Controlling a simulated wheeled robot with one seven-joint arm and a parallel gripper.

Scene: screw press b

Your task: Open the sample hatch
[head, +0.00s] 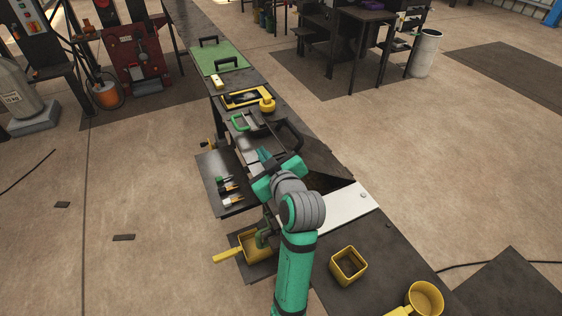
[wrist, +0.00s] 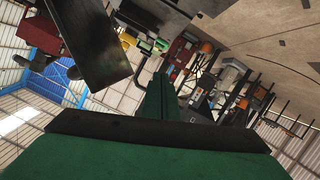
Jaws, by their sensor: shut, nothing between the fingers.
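The long dark press body (head: 400,240) runs diagonally through the head view. My arm reaches over it, and my gripper (head: 264,158) is near its middle, shut and empty. In the wrist view my shut gripper (wrist: 159,97) is a green finger shape pointing up the picture. A black loop handle (head: 292,134) stands just beyond my gripper; I cannot tell whether it belongs to the sample hatch. My arm and wrist cover part of the body here, so I cannot pick out the hatch with certainty. No contact between gripper and press is visible.
A side tray (head: 207,172) with brushes sticks out left of my gripper. A yellow scoop (head: 257,248) lies low beside my arm, with a yellow square container (head: 348,265) to the right. A green-handled tool (head: 240,122) lies beyond the gripper. Open floor is at right.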

